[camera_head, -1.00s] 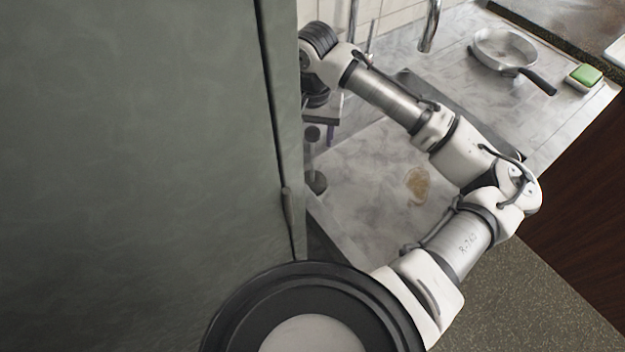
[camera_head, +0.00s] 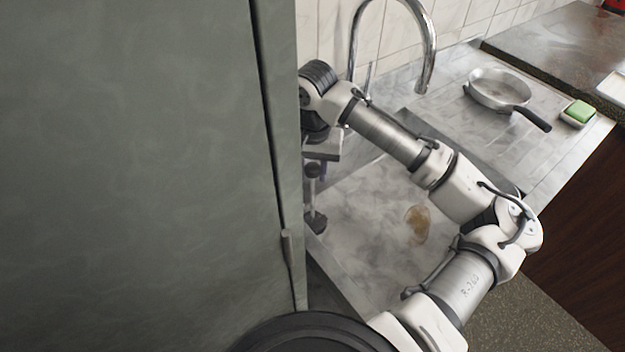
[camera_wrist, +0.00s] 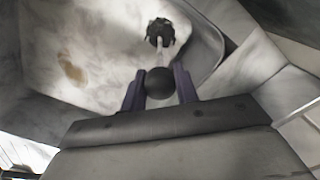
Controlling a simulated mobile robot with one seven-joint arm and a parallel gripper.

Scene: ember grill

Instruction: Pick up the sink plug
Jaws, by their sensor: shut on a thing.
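The sink plug (camera_head: 315,222) is dark, with a wide lower end and a thin stem topped by a round black knob. It stands upright at the left side of the marble-patterned sink basin (camera_head: 375,260), partly beside the cabinet edge. In the wrist view the plug's dark end (camera_wrist: 160,33) lies ahead, with a pale stem running back to the knob. My gripper (camera_wrist: 159,84) has its purple fingers on both sides of the knob and is shut on it. In the head view my gripper (camera_head: 318,166) is above the plug. I cannot tell whether the plug's bottom touches the basin.
A tall grey-green cabinet (camera_head: 140,170) fills the left side. A curved chrome faucet (camera_head: 430,50) rises behind the basin. A frying pan (camera_head: 498,90) and a green sponge (camera_head: 578,111) stand on the counter at right. A brown stain (camera_head: 418,224) marks the basin.

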